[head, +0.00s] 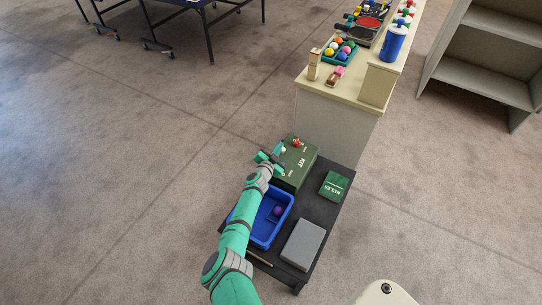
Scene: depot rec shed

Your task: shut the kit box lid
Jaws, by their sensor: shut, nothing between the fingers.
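The green kit box (303,160), marked KIT, sits at the far end of the low dark table. Its lettered green face shows, but I cannot tell from this view whether the lid is fully down or ajar. A small red piece and a pale piece show at the box's far left edge. My gripper (274,156) is shut and empty, at the left side of the box. The gap between fingers and box is too small to judge, and my arm hides part of the box's left side.
On the low table (318,215) are a blue tray (285,217) with a purple ball (278,210), a green rules book (335,185) and a grey box (303,244). A counter (335,122) with balls and paddles stands behind.

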